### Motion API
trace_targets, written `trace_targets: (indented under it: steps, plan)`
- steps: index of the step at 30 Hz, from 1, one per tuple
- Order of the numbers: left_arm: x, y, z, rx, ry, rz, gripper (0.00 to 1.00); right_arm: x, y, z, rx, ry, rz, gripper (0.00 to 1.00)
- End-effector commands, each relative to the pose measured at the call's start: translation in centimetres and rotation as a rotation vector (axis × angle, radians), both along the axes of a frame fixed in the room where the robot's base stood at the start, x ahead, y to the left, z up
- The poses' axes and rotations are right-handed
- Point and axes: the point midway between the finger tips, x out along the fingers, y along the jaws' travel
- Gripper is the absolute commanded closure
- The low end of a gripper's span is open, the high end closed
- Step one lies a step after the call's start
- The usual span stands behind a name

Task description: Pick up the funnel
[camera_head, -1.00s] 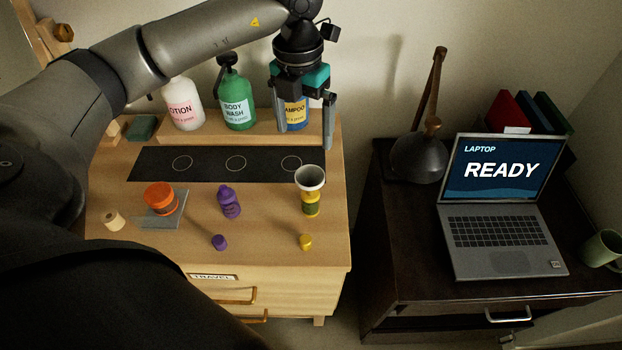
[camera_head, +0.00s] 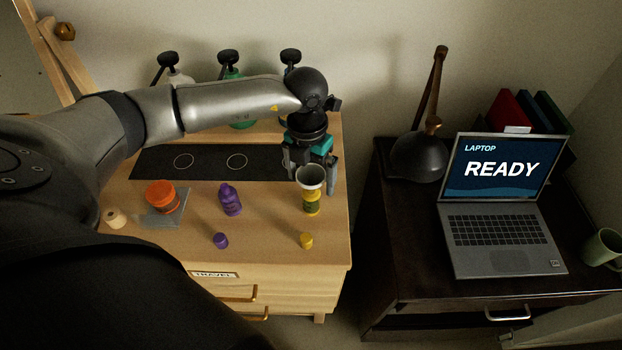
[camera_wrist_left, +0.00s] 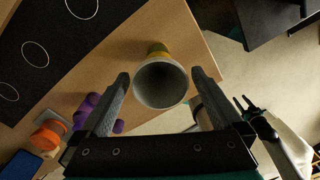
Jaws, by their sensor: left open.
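The funnel (camera_head: 310,177) is a pale wide-mouthed cone. It sits mouth up on the small yellow bottle (camera_head: 311,206) near the right end of the wooden dresser top. My left gripper (camera_head: 311,181) is open and empty, low at the funnel. In the left wrist view, the funnel (camera_wrist_left: 160,86) shows between the two spread fingers of my left gripper (camera_wrist_left: 160,75), with a gap on each side. The funnel's spout is hidden. A dark pronged shape at the right of the wrist view may be my right gripper; its jaws are unclear.
A purple bottle (camera_head: 230,200) and an orange jar (camera_head: 161,198) stand to the left. Purple (camera_head: 220,241) and yellow (camera_head: 306,241) caps lie in front. A black mat (camera_head: 210,163) lies behind. Large pump bottles stand at the back, partly hidden by my arm.

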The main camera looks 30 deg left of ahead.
Motion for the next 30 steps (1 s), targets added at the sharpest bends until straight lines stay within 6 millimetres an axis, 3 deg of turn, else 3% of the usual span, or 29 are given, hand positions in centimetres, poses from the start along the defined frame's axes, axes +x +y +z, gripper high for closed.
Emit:
trace_targets:
  steps: [6,27,30]
  plan:
    - [0.01,-0.01,-0.05,0.0,0.0,0.0,0.01,-0.01,0.01,0.0,0.0,0.0,0.0,0.5]
    - [0.02,0.01,0.0,0.0,0.0,0.001,0.8,0.02,0.01,0.0,0.0,0.0,-0.001,0.5]
    - [0.02,0.01,0.01,0.0,0.0,0.001,0.8,0.02,0.01,0.0,0.0,-0.001,-0.001,0.5]
